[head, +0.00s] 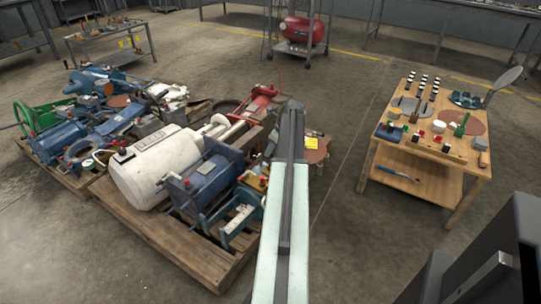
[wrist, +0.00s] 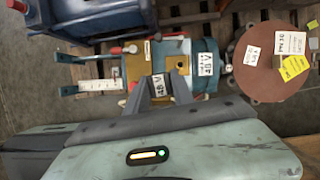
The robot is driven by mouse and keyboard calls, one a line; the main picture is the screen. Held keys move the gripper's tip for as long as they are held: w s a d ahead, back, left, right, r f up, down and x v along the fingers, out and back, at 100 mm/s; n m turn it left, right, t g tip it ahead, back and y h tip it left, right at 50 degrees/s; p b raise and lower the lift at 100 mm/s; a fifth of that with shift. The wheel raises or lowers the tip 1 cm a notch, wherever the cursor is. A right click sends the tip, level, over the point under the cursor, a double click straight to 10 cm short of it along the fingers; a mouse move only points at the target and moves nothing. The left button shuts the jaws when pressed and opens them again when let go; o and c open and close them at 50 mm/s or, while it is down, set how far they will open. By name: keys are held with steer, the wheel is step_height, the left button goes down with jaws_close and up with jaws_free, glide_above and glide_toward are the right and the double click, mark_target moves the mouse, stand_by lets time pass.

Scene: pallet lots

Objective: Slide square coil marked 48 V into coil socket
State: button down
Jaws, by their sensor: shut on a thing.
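In the wrist view my gripper (wrist: 163,86) is at the centre, its two grey fingers closed on a small coil. The coil (wrist: 160,84) shows a white label reading 48 V between the fingers; most of it is hidden. It is over the near edge of a teal and tan device (wrist: 143,62), with a second 48 V label (wrist: 206,64) on the device's right part. I cannot pick out the coil socket, nor tell whether the coil touches the device. In the head view my arm reaches over the pallet and hides the gripper's end.
A wooden pallet (head: 165,246) carries a white motor (head: 150,180), blue machines and other parts. In the wrist view a blue box (wrist: 100,15) is above and a brown disc (wrist: 268,65) with tags is at right. A wooden workbench (head: 425,171) stands right; clear floor lies between.

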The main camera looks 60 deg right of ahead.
steer(key=w+d+f+b, duration=0.1)
steer(key=w+d+f, duration=0.1)
steer(key=w+d, duration=0.1)
steer(key=shift+w+d+f+m, duration=0.25)
steer(key=shift+d+m, duration=0.15)
steer(key=shift+d, duration=0.3)
step_height(320, 180, down, 6)
steer(key=b, duration=0.6)
steer(key=shift+r, duration=0.1)
steer(key=shift+f+b, duration=1.35)
stand_by(0.5)
steer(key=c, duration=1)
jaws_free()
steer(key=shift+r, duration=0.1)
